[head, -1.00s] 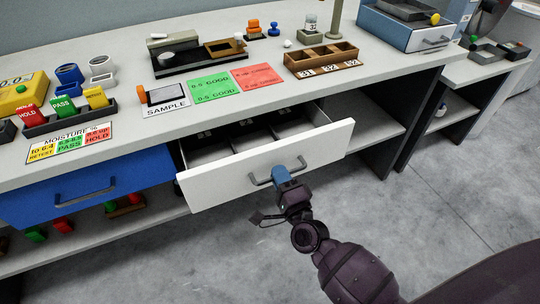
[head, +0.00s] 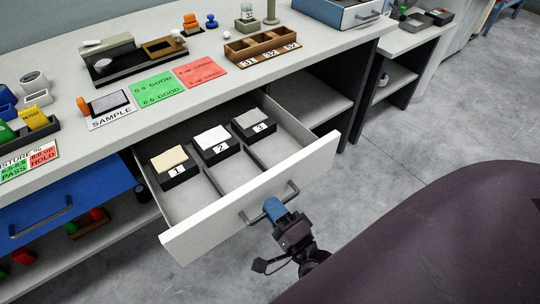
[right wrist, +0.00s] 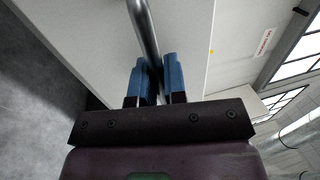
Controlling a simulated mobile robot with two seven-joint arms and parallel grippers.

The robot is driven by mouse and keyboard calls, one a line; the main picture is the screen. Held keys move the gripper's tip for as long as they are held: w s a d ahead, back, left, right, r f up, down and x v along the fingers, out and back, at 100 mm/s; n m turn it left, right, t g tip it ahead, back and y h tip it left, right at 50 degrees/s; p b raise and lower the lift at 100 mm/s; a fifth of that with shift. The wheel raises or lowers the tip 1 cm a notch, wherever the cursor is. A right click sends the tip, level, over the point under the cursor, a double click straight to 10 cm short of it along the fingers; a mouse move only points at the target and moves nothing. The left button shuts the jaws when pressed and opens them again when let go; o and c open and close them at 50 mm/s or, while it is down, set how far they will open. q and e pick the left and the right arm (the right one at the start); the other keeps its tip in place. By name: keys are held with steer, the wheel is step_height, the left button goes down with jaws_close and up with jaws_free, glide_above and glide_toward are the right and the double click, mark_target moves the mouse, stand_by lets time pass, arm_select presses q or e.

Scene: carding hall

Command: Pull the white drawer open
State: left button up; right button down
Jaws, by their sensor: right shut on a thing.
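The white drawer (head: 205,218) stands well out of the bench in the head view, its inside open to sight. In it are three dark blocks marked 1 (head: 173,167), 2 (head: 214,143) and 3 (head: 254,126), with cream, white and grey tops. My right gripper (head: 274,209) is at the drawer's grey bar handle (head: 291,192). In the right wrist view its blue fingers (right wrist: 159,80) are shut on the handle (right wrist: 142,28), one on each side of the bar. My left gripper is not in view.
A blue drawer (head: 50,215) is shut to the left. The bench top (head: 100,135) carries a SAMPLE stand, green and red cards, and a wooden tray (head: 262,45). Grey floor (head: 420,110) lies open to the right. My dark arm fills the lower right.

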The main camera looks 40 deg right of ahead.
steer(key=c, duration=1.2)
jaws_free()
steer(key=s, duration=0.3)
steer(key=s+f, duration=0.1)
steer(key=s, duration=0.3)
steer(key=s+f, duration=0.1)
steer(key=s, duration=0.2)
steer(key=shift+s+d, duration=0.2)
steer(key=shift+s, duration=0.1)
